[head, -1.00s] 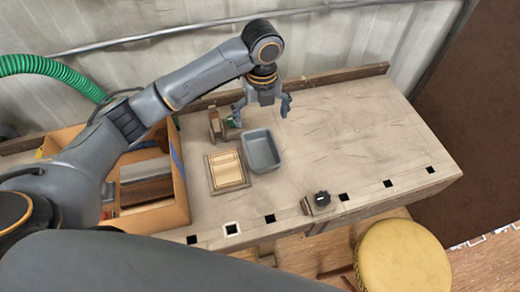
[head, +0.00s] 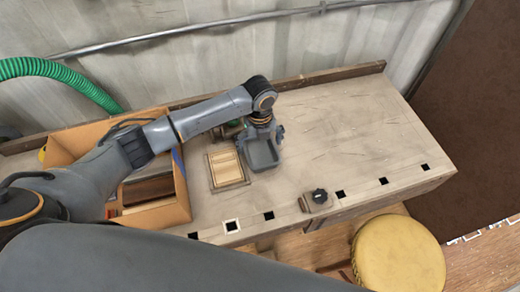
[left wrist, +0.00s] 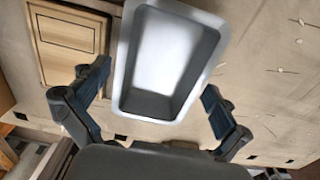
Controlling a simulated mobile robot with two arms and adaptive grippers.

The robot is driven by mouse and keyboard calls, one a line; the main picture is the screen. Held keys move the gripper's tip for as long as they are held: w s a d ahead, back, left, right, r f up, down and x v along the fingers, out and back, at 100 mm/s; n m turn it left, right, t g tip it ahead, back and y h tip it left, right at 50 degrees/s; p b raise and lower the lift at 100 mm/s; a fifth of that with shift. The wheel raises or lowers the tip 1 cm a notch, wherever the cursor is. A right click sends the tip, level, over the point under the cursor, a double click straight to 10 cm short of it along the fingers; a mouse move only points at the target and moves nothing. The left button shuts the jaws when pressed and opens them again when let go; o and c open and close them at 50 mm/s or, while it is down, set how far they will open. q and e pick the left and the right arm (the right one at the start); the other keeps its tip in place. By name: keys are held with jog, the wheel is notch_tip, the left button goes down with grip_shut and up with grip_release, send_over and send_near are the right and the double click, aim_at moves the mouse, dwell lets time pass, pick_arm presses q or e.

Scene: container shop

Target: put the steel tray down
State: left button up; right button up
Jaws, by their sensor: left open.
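The steel tray (head: 262,158) is a grey, empty rectangular tray with sloping walls. It sits on the workbench (head: 340,120), right of a small wooden box. It also shows large in the left wrist view (left wrist: 150,103). My left gripper (head: 265,134) is open over the tray's far part and hides some of it. In the left wrist view my left gripper's fingers (left wrist: 157,79) are spread, one on each side of the tray. I cannot tell whether they touch its walls. My right gripper is not in view.
The wooden box (head: 228,168) stands close to the tray's left. An open orange-brown crate (head: 178,213) stands further left. A black knob (head: 319,196) is at the bench's front edge. A yellow stool (head: 400,257) stands in front. The bench's right side is clear.

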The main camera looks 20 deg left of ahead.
pick_arm(q)
jog(key=c, duration=1.4)
jog(key=shift+r, duration=0.15)
